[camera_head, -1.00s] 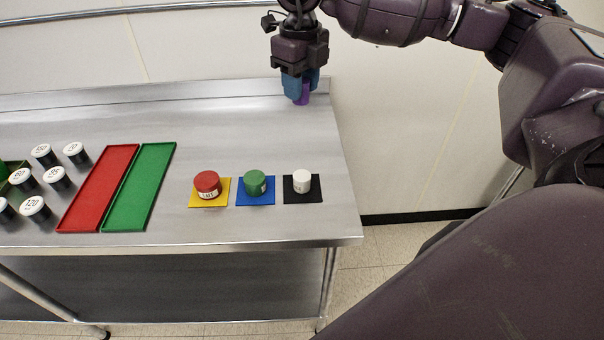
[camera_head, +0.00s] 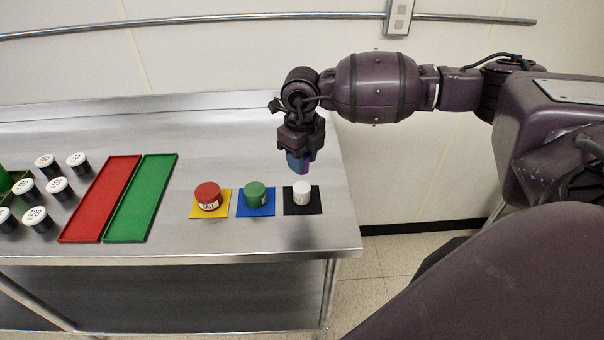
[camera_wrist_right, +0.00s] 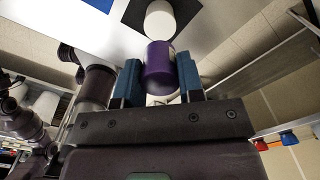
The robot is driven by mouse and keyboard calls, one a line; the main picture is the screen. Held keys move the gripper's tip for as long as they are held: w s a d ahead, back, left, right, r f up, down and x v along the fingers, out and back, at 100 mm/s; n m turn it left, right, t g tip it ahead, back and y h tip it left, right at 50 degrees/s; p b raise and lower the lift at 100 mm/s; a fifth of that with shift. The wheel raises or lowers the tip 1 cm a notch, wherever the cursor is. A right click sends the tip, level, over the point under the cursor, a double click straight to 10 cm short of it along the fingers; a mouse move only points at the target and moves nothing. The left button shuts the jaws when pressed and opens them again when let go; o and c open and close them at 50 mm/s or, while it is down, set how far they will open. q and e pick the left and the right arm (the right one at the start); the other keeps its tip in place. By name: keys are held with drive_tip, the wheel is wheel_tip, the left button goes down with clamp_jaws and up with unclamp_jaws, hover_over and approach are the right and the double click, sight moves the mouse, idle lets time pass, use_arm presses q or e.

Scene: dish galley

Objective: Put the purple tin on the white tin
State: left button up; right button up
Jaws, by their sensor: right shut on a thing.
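The purple tin (camera_wrist_right: 160,70) is held between the blue fingers of my right gripper (camera_wrist_right: 160,84) in the wrist view. In the head view my right gripper (camera_head: 301,165) hangs above and slightly behind the white tin (camera_head: 301,190), and only a little of the purple tin (camera_head: 303,169) shows there. The white tin stands upright on a black square mat (camera_head: 316,207) near the table's right end. In the wrist view the white tin (camera_wrist_right: 160,19) shows just beyond the purple tin. My left gripper is not in view.
A green tin (camera_head: 255,195) on a blue mat and a red tin (camera_head: 207,196) on a yellow mat stand to the left of the white tin. Red (camera_head: 99,198) and green (camera_head: 141,198) trays lie further left, beside several white-lidded jars (camera_head: 38,219). The table's right edge is close.

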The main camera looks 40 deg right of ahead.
sight(302, 187)
drive_tip(key=shift+f, duration=2.6)
drive_tip(key=shift+f, duration=0.2)
drive_tip(key=o, duration=0.9)
drive_tip(key=shift+o, duration=0.2)
drive_tip(key=shift+r, duration=0.15)
wheel_tip(302, 187, up, 12)
drive_tip(key=shift+r+b, duration=0.1)
drive_tip(key=shift+b, duration=0.2)
